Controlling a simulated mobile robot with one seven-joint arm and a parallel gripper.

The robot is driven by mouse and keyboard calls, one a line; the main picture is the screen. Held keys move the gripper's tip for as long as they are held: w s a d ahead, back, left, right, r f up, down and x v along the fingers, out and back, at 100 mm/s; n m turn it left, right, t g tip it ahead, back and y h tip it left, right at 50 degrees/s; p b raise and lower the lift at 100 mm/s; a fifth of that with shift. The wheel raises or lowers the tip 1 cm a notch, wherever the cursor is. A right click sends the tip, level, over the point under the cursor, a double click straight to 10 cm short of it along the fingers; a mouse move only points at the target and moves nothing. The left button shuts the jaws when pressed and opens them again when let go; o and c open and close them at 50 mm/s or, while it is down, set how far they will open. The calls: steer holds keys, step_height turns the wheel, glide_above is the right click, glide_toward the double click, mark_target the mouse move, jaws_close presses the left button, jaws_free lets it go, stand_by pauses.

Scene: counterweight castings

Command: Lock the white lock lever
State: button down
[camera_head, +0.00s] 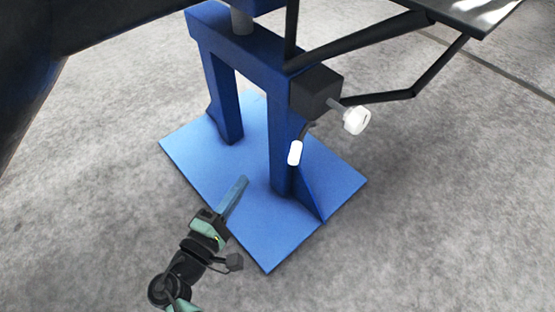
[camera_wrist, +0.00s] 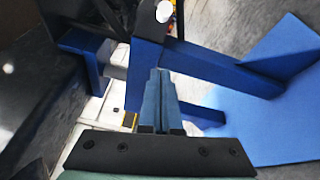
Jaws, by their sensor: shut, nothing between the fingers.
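The white lock lever (camera_head: 295,153) is a short white grip on a thin dark rod. It hangs tilted down from a black block (camera_head: 317,92) on the blue frame's right post. My gripper (camera_head: 242,181) is shut and empty, below and left of the lever, apart from it in the picture. In the wrist view my gripper's blue fingers (camera_wrist: 158,72) are together.
The blue frame (camera_head: 222,92) stands on a blue base plate (camera_head: 300,232). A white knob (camera_head: 355,120) sticks out right of the block. Dark bars and a dark panel (camera_head: 460,10) are above. Grey floor (camera_head: 440,220) is clear at right.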

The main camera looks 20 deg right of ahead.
mark_target(295, 153)
steer(key=shift+s+a+f+n+t, duration=0.2)
steer(key=shift+s+a+f+n, duration=0.05)
steer(key=shift+s+f+n, duration=0.35)
steer(key=shift+s+a+f+n+t, duration=0.2)
steer(key=shift+s+f+n, duration=0.3)
steer(key=shift+s, duration=0.05)
steer(key=shift+w+d, duration=0.1)
steer(key=w+d+r+b, duration=0.1)
steer(key=w+d, duration=0.1)
steer(key=d, duration=0.3)
steer(key=w+d+r+b, duration=0.1)
steer(key=w+d, duration=0.1)
steer(key=d, duration=0.3)
steer(key=shift+w+d+r, duration=0.15)
steer(key=shift+w+r, duration=0.05)
steer(key=shift+r, duration=0.05)
steer(key=shift+s+d, duration=0.1)
steer(key=shift+s, duration=0.05)
steer(key=shift+s+d+n+t+b, duration=0.15)
steer(key=shift+s+n+t+b, duration=0.05)
steer(key=shift+n+t+b, duration=0.1)
